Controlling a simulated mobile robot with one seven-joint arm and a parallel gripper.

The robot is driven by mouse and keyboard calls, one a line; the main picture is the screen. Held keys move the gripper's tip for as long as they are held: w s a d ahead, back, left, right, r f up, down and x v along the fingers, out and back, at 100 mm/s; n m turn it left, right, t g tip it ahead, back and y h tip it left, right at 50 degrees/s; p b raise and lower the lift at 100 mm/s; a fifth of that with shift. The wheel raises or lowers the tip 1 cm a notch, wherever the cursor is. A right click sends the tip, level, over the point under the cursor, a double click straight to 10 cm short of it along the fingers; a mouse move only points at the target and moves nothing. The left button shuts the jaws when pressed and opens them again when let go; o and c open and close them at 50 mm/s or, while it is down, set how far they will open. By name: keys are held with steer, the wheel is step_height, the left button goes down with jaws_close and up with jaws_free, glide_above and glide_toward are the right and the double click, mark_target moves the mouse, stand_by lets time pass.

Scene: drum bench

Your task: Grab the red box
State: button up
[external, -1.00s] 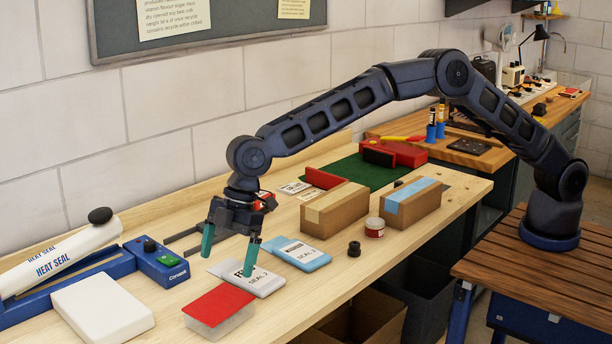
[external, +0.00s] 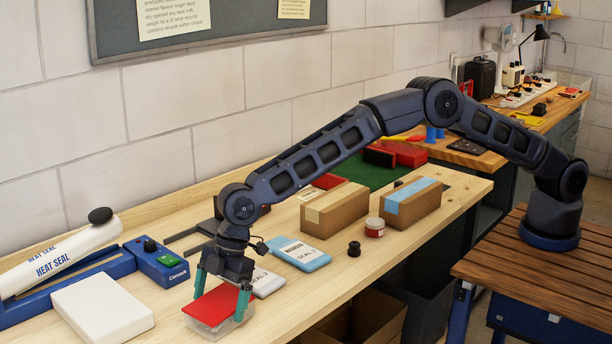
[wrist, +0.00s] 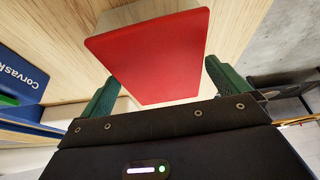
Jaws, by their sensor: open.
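The red box (external: 214,305) has a flat red lid over a clear, pale lower part. It sits on the wooden bench near its front edge. My gripper (external: 221,302) is open, pointing down, with one green finger on each side of the box. I cannot tell whether either finger touches the box.
A white block (external: 102,308) and a blue heat sealer (external: 155,262) stand to the left. A white pouch (external: 266,283) lies close behind the gripper, with a blue pouch (external: 300,254) beyond. Two cardboard boxes (external: 336,210) stand farther right.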

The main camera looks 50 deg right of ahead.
steer(key=shift+a+f, duration=0.3)
steer(key=shift+f, duration=0.3)
steer(key=c, duration=1)
steer(key=shift+r, duration=0.15)
